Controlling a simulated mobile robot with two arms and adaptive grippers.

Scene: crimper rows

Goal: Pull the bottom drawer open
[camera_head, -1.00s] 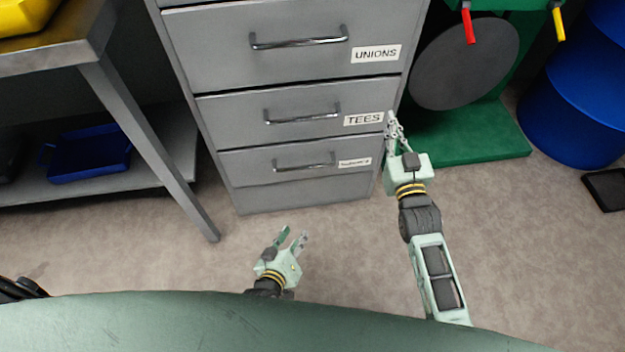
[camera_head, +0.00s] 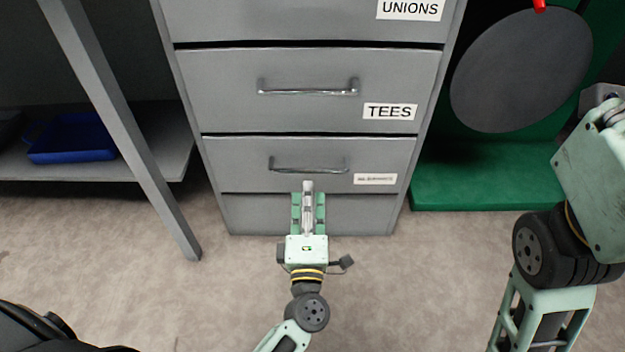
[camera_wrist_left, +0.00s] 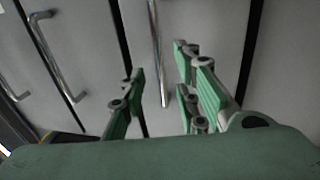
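The bottom drawer (camera_head: 230,160) is grey, with a small white label, and looks shut in the cabinet. Its metal bar handle (camera_head: 280,166) shows in the head view, and the handle also shows in the left wrist view (camera_wrist_left: 156,45). My left gripper (camera_head: 308,190) is just in front of and below the handle in the head view. In the left wrist view its two green fingers (camera_wrist_left: 165,85) are spread apart, with the handle's lower end showing in the gap between them. I cannot tell whether they touch it. My right gripper is out of view; only my right arm shows.
The TEES drawer (camera_head: 220,90) and the UNIONS drawer (camera_head: 270,22) above look shut. A metal table leg (camera_head: 120,130) and a shelf with a blue tray (camera_head: 75,140) stand left. A green base (camera_head: 480,185) is on the right. Floor in front is clear.

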